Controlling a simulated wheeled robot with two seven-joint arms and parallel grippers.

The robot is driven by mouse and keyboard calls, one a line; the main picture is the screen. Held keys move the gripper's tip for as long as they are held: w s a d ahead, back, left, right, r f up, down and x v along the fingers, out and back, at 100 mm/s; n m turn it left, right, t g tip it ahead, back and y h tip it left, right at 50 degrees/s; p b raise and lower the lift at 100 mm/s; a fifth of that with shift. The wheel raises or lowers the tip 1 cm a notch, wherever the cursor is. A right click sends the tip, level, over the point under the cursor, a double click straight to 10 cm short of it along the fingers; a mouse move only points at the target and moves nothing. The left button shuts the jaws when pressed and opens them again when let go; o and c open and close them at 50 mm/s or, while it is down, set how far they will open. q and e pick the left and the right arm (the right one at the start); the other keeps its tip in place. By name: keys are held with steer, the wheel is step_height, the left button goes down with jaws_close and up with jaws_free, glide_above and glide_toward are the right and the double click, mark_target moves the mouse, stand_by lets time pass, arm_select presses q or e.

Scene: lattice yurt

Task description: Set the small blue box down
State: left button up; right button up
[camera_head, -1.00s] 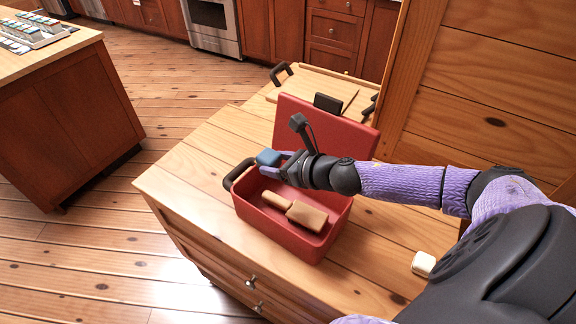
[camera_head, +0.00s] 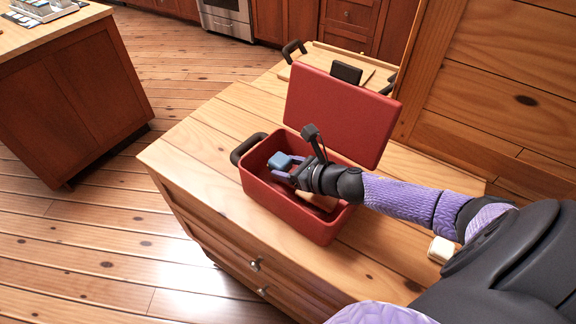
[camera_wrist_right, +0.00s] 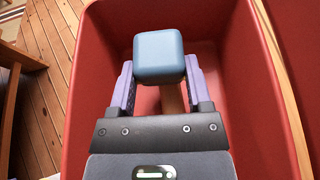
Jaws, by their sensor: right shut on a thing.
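The small blue box (camera_head: 280,161) is between the fingertips of my right gripper (camera_head: 285,168), which is shut on it. In the right wrist view the blue box (camera_wrist_right: 159,56) sits between the two purple fingers (camera_wrist_right: 160,85). The gripper and box are over or inside the open red toolbox (camera_head: 288,215), near its left end. Whether the box touches the toolbox floor cannot be told. My left gripper is not in view.
The toolbox's red lid (camera_head: 338,112) stands raised behind it. A wooden tool (camera_head: 318,200) lies inside, mostly hidden by my arm. A small cream block (camera_head: 441,249) lies on the wooden dresser top (camera_head: 196,153). A wooden tray (camera_head: 322,62) is behind the lid.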

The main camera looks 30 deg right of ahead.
steer(key=o, duration=1.1)
steer(key=shift+f, duration=0.1)
steer(key=shift+o, duration=0.7)
steer(key=shift+s+d+r+p, duration=0.1)
steer(key=shift+s+r+p, duration=0.25)
steer(key=shift+r+p, duration=0.45)
steer(key=p+v, duration=0.2)
steer(key=v, duration=0.8)
steer(key=shift+s+d+r+p, duration=0.2)
steer(key=shift+s+p, duration=0.1)
steer(key=shift+s, duration=0.25)
